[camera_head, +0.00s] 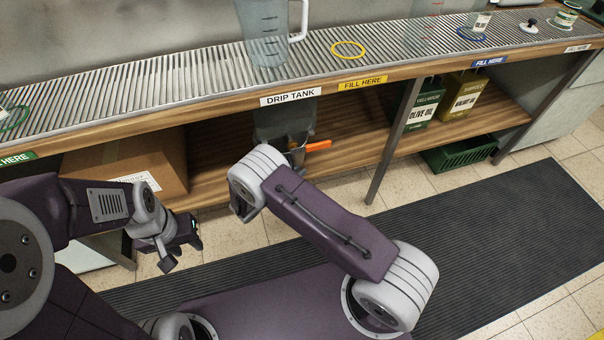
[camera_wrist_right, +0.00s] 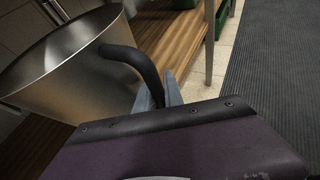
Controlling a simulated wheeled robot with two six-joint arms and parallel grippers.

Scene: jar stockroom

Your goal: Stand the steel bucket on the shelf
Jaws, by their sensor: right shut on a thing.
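The steel bucket (camera_wrist_right: 75,75) is a wide, shiny metal vessel filling the left of the right wrist view, with its rim toward the top. A curved black handle (camera_wrist_right: 130,62) stands in front of it. In the head view my right arm hides the gripper. My left gripper (camera_head: 182,246) is at lower left, away from the shelf.
A cardboard box (camera_head: 125,165) stands on the shelf at left. Oil tins (camera_head: 462,98) stand farther right, past a shelf post (camera_head: 394,140). A green crate (camera_head: 460,157) is below. A dark mat (camera_head: 500,220) covers the floor.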

